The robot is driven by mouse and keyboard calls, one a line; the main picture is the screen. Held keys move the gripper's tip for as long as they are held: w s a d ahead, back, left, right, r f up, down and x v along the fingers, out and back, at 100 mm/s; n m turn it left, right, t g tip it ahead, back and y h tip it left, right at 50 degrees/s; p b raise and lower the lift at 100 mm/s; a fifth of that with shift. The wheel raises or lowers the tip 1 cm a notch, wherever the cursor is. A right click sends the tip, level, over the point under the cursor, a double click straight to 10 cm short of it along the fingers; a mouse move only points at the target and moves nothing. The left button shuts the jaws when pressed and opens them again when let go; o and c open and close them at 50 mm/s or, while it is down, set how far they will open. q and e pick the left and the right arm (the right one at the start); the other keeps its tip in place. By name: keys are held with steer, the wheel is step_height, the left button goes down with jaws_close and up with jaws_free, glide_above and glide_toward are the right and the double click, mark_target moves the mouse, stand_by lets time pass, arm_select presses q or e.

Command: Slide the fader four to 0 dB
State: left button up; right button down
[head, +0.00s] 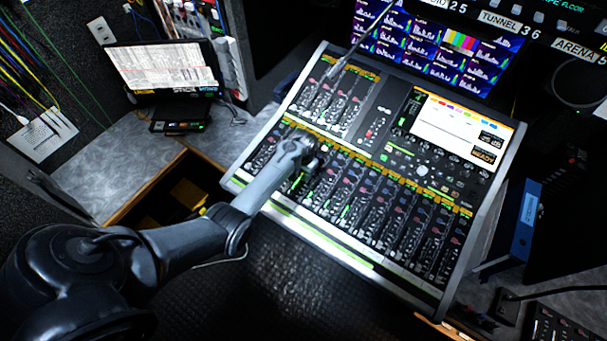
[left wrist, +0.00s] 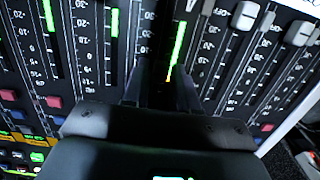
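The mixing console (head: 312,224) stands tilted in the middle of the head view, with several channel strips, faders and green level meters. My left gripper (head: 308,158) is over the left part of its lower fader bank; my own wrist hides the strips under it. In the left wrist view my left gripper (left wrist: 160,88) has its two fingers apart, on either side of a dark strip with a lit green meter (left wrist: 177,50). No fader cap shows clearly between them. Pale fader caps (left wrist: 245,15) show at the upper right. I cannot tell which fader is four. My right gripper is out of view.
The console screen (head: 450,128) reads "READY" at its right side. A laptop (head: 165,68) is on the grey desk (head: 110,165) at left. A blue binder (head: 524,220) stands right of the console. Monitors (head: 435,42) are behind it.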

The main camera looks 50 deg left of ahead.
arm_select(q)
steer(key=shift+r, duration=0.1)
step_height(320, 180, up, 11)
steer(key=p, duration=0.1)
steer(key=shift+f, duration=0.2)
stand_by(0.4)
